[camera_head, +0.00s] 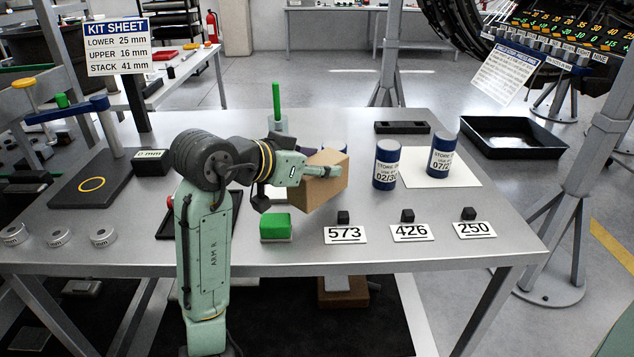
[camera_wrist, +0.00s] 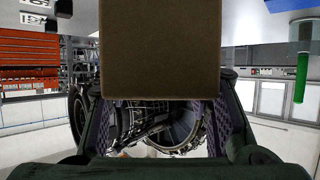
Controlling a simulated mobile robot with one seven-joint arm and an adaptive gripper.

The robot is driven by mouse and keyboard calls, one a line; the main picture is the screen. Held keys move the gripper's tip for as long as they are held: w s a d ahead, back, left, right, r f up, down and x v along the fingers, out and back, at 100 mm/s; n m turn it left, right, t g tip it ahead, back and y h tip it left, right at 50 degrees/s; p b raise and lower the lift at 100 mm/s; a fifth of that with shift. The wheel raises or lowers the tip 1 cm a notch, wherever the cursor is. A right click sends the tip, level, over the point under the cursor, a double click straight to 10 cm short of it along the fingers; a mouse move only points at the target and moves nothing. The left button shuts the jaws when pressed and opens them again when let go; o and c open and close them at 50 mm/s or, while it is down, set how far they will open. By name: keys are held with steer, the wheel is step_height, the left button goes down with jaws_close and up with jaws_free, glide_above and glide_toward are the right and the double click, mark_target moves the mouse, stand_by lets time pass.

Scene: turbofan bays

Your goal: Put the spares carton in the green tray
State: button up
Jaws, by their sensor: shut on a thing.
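The spares carton, a plain brown box (camera_head: 326,188), is held in my gripper (camera_head: 318,172) above the middle of the grey table, slightly tilted in the head view. In the wrist view the carton (camera_wrist: 160,50) fills the top middle, between the two fingers of my gripper (camera_wrist: 160,108). The head view shows one finger along the carton's near side; the far finger is hidden. I cannot make out a green tray for certain. A small green-topped block (camera_head: 276,226) lies on the table below and left of the carton.
Two blue canisters (camera_head: 386,164) (camera_head: 442,154) stand right of the carton, the right one on a white sheet (camera_head: 462,175). Number cards (camera_head: 345,235) line the front. A black tray (camera_head: 512,152) lies at the far right. A green upright rod (camera_head: 276,102) stands behind.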

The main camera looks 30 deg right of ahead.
steer(key=shift+f, duration=2.25)
steer(key=shift+f, duration=0.15)
steer(key=o, duration=1.4)
steer(key=shift+o, duration=0.2)
